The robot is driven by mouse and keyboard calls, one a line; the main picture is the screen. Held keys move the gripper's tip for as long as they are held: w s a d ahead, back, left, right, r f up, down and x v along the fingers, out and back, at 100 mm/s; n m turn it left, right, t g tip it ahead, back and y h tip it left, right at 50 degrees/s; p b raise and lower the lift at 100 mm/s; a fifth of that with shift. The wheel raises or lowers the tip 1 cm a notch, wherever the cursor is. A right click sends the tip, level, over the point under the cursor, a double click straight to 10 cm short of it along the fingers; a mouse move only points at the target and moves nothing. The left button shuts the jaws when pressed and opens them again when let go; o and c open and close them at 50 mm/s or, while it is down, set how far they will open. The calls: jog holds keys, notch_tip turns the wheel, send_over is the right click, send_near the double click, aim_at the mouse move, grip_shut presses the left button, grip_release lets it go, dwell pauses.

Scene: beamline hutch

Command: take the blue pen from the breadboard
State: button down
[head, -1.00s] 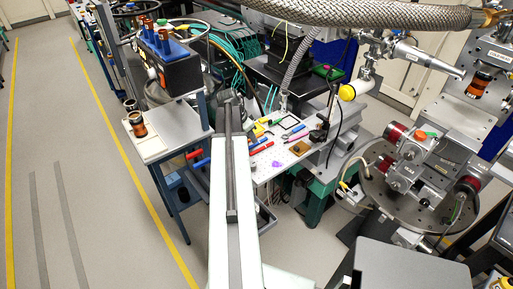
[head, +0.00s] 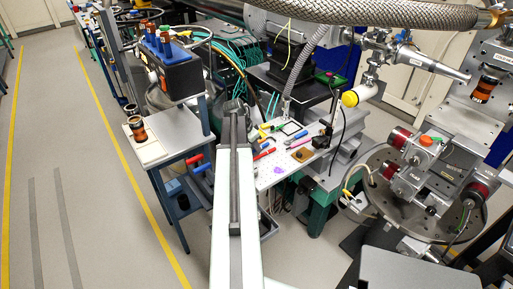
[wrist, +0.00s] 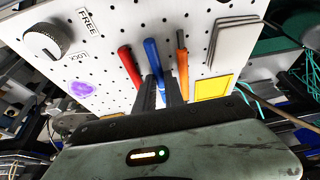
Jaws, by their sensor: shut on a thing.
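The blue pen (wrist: 152,57) shows in the wrist view over the white, hole-patterned breadboard (wrist: 104,62). Its near end runs between the two fingers of my gripper (wrist: 162,88), which is shut on it. I cannot tell whether the pen touches the board. A red pen (wrist: 129,62) lies close on its left, and an orange tool (wrist: 181,57) close on its right. In the head view, the breadboard (head: 268,179) is right of my arm, and the gripper's hold on the pen cannot be made out.
The wrist view also shows a knob (wrist: 43,40), a purple patch (wrist: 82,89), a yellow square (wrist: 213,87) and stacked grey plates (wrist: 233,42). In the head view, a side table (head: 172,147) stands left of my arm. A braided hose (head: 385,14) crosses above. The floor at left is clear.

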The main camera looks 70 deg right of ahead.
notch_tip(320, 180, up, 10)
jog(key=p, duration=0.9)
jog(key=shift+f, duration=0.2)
